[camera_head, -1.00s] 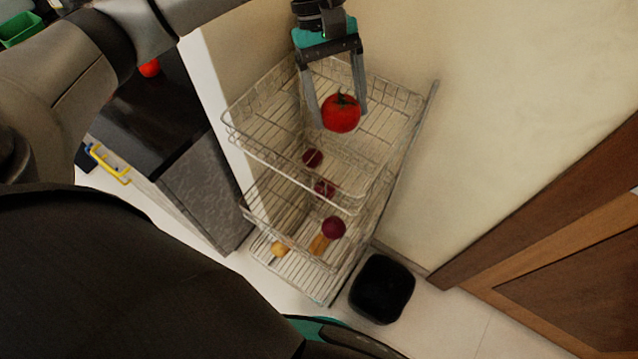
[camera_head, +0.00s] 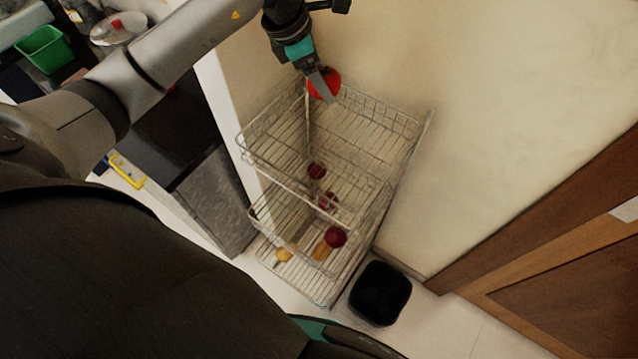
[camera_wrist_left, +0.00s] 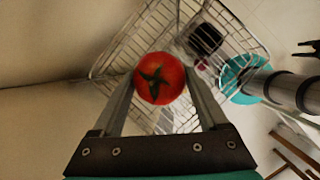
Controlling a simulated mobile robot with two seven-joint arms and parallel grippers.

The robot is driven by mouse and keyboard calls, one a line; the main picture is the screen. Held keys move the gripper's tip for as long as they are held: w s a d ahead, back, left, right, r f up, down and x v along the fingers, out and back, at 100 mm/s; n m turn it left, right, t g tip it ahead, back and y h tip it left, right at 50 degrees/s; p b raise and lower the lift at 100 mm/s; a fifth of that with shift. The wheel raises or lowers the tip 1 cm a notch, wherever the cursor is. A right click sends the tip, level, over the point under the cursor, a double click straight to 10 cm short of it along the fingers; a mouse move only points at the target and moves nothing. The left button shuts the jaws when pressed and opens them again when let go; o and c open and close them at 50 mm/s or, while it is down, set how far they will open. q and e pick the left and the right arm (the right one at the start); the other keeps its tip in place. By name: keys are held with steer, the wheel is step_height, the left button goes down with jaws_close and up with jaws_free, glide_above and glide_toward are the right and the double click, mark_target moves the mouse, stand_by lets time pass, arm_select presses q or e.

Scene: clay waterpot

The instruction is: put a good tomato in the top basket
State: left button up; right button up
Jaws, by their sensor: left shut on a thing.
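My left gripper (camera_head: 325,92) is shut on a red tomato (camera_head: 332,79) with a green calyx. In the left wrist view the tomato (camera_wrist_left: 160,78) sits between both fingers, and wire mesh shows beyond it. In the head view one finger hides part of the tomato. The top basket (camera_head: 262,168) is the upper tier of a wire rack. The gripper and tomato appear above its back side; the exact height is hard to tell. The visible part of the top basket's floor looks empty.
Lower tiers hold dark red round items (camera_head: 336,237) and yellowish ones (camera_head: 284,254). A black bin (camera_head: 380,293) stands on the floor beside the rack. A wall (camera_head: 500,120) is close behind and to the right. A dark counter (camera_head: 165,135) stands at left.

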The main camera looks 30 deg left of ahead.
arm_select(q)
step_height(320, 180, down, 6)
steer(key=b, duration=0.4)
steer(key=shift+a, duration=0.1)
steer(key=o, duration=1.3)
steer(key=v, duration=1.5)
steer(key=shift+s+r, duration=0.1)
steer(key=shift+r, duration=0.05)
